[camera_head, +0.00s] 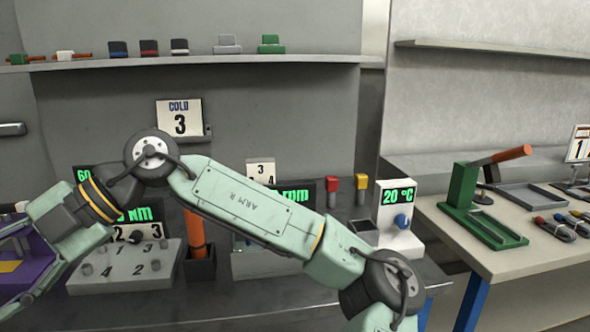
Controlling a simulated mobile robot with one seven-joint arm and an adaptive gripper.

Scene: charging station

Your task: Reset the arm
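My arm spans the view from the lower right to the left edge, in front of the bench. Its light green link, marked "ARM R", slopes down to the right from a dark round joint at upper left. From that joint the arm bends down to the left edge, where purple and light green parts are cut off by the frame. I cannot make out gripper fingers there, nor anything held.
Behind my arm, a grey bench (250,296) carries a numbered block (125,268), an orange-handled tool (194,236) in a holder and a 20 °C display unit (398,218). A shelf (310,61) runs above. At right, a table (520,262) holds a green lever press (465,205).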

